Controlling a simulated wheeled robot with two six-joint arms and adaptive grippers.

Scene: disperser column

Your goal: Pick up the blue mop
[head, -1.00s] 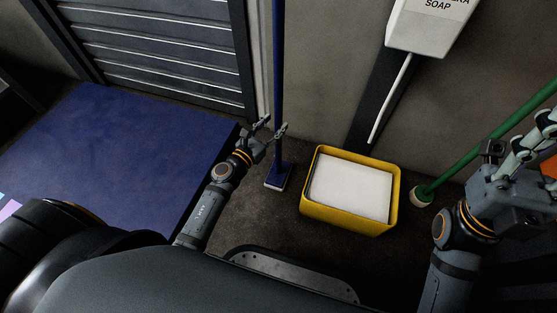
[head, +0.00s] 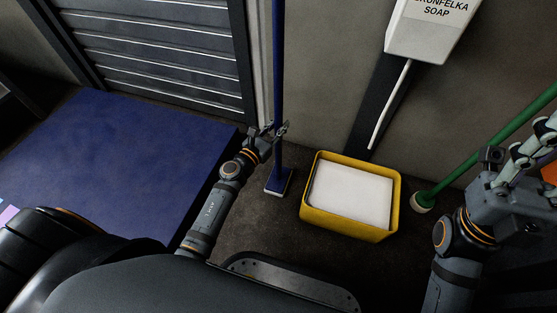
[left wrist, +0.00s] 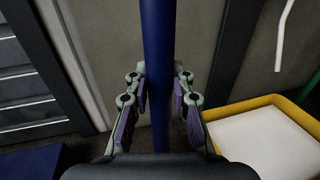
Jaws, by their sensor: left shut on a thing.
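The blue mop stands upright against the wall, its long blue pole (head: 277,70) rising out of the top of the head view and its flat head (head: 278,182) on the floor. My left gripper (head: 273,130) is shut on the pole, a little above the mop head. In the left wrist view the blue pole (left wrist: 159,60) runs between the two fingers of the left gripper (left wrist: 160,100). My right gripper (head: 540,140) is at the right edge, partly cut off. The green pole passes close behind it, and its finger opening is unclear.
A yellow bin (head: 350,222) with a white content stands right of the mop. A green-handled tool (head: 470,165) leans beyond it. A white soap dispenser (head: 425,30) hangs on the wall. A blue platform (head: 110,160) lies left, before a slatted shutter (head: 160,50).

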